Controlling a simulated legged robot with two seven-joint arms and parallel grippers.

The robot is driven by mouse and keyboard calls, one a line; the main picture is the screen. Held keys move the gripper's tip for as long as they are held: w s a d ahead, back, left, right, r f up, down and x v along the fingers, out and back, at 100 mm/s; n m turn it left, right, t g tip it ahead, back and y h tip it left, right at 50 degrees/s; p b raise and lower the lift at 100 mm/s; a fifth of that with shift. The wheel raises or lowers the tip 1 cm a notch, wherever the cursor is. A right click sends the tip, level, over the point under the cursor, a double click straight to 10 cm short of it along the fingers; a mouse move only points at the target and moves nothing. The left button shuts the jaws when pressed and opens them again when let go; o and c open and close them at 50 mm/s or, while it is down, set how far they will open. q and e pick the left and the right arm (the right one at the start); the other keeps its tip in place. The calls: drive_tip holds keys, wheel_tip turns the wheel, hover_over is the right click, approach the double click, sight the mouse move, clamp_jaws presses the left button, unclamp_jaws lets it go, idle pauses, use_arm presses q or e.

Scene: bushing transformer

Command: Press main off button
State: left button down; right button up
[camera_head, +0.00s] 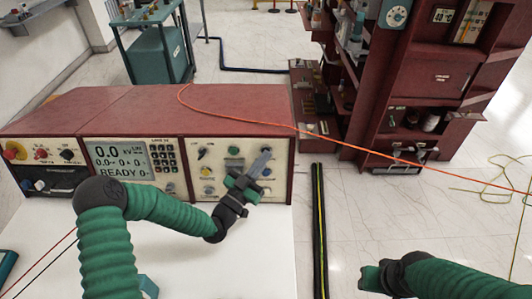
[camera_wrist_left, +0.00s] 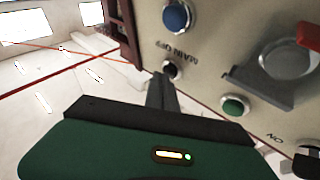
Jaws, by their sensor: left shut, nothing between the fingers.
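The control unit's right panel (camera_head: 213,163) has several knobs and buttons. In the left wrist view, a small dark round button (camera_wrist_left: 172,69) sits beside the printed "MAIN OFF" label (camera_wrist_left: 180,52). My left gripper (camera_head: 262,160) is shut and empty, in front of the right part of this panel. In the left wrist view its fingertips (camera_wrist_left: 162,82) lie just below the dark button and partly cover its lower edge. I cannot tell whether they touch it. My right gripper (camera_head: 372,277) is low on the right, away from the panel; its finger state is unclear.
A blue button (camera_wrist_left: 176,17), a green button (camera_wrist_left: 234,107) and a large knob (camera_wrist_left: 288,58) are near the fingertips. An orange cable (camera_head: 330,138) crosses the unit's top (camera_head: 130,108). A red cabinet (camera_head: 425,85) stands behind on the right. The white table (camera_head: 265,245) is mostly clear.

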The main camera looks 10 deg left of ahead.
use_arm(q)
drive_tip(key=shift+w, duration=0.1)
idle(0.5)
drive_tip(key=shift+s+d+r, duration=0.15)
drive_tip(key=shift+s+r, duration=0.05)
drive_tip(key=shift+s, duration=0.65)
drive_tip(key=shift+p, duration=0.3)
drive_tip(key=shift+s+d+r+p, duration=0.15)
drive_tip(key=shift+s+r+p, duration=0.05)
drive_tip(key=shift+s, duration=0.6)
drive_tip(key=shift+s+d+r+p, duration=0.15)
drive_tip(key=shift+s+d+p, duration=0.05)
drive_tip(key=shift+s, duration=0.55)
drive_tip(key=shift+s+d+r+p, duration=0.15)
drive_tip(key=shift+s+r+p, duration=0.05)
drive_tip(key=shift+s, duration=0.6)
